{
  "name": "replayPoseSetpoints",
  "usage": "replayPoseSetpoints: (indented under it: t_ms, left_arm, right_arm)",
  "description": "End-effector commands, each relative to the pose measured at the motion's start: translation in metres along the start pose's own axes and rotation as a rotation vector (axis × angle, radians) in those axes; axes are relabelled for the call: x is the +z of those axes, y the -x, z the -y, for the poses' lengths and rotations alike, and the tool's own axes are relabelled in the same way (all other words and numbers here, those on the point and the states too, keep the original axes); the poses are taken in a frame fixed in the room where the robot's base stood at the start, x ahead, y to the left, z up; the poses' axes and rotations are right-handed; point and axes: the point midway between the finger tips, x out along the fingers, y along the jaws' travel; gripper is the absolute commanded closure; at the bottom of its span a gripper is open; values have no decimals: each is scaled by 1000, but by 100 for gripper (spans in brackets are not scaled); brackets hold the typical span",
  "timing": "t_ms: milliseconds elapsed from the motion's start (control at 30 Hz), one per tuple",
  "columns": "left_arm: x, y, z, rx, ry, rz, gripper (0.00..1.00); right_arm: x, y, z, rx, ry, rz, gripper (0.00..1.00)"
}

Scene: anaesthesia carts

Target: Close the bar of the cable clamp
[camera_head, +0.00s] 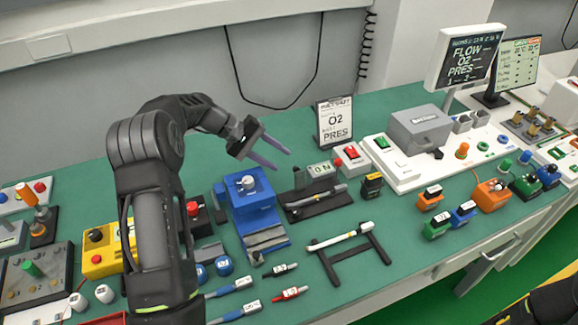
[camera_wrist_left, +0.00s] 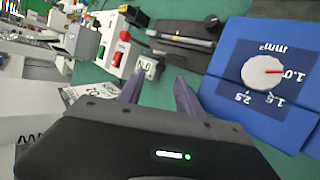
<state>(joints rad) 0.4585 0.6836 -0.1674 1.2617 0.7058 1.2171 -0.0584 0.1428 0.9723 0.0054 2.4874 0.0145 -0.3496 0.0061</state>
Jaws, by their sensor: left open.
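A low black base with a grey bar along it, which looks like the cable clamp (camera_head: 318,203), sits on the green mat right of the blue block. The bar seems to lie lengthwise over the base, but whether it is latched cannot be told. It also shows in the left wrist view as a dark base with a grey strip (camera_wrist_left: 180,42). My left gripper (camera_head: 285,162) is open and empty, above the mat behind the blue block and to the left of the clamp. Its two fingers (camera_wrist_left: 158,83) touch nothing that I can see. My right gripper does not show.
The blue block (camera_head: 249,203) with a white dial stands just left of the clamp. A black frame with a white bar (camera_head: 343,238) lies in front. A sign (camera_head: 334,122) and a red-switch box (camera_head: 351,158) stand behind. Bare mat lies behind the blue block.

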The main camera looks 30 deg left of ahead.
Motion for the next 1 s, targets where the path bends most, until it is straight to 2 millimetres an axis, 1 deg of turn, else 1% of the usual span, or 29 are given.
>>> replayPoseSetpoints:
  t_ms: [33, 100, 300, 400, 667, 1000]
  left_arm:
    - [0, -11, 2, -1, 0, 4, 58]
    - [0, -22, 2, -1, 0, 3, 58]
    - [0, -48, 2, -1, 0, 3, 58]
    - [0, -53, 1, 0, 0, 1, 58]
    - [0, -53, 0, 0, 0, 0, 58]
    - [0, -53, 0, 0, 0, 0, 86]
  right_arm:
    - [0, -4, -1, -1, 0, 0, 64]
    - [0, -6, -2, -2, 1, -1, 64]
    - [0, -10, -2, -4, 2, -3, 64]
    - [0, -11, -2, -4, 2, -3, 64]
    - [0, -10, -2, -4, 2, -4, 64]
    - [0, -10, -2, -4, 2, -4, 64]
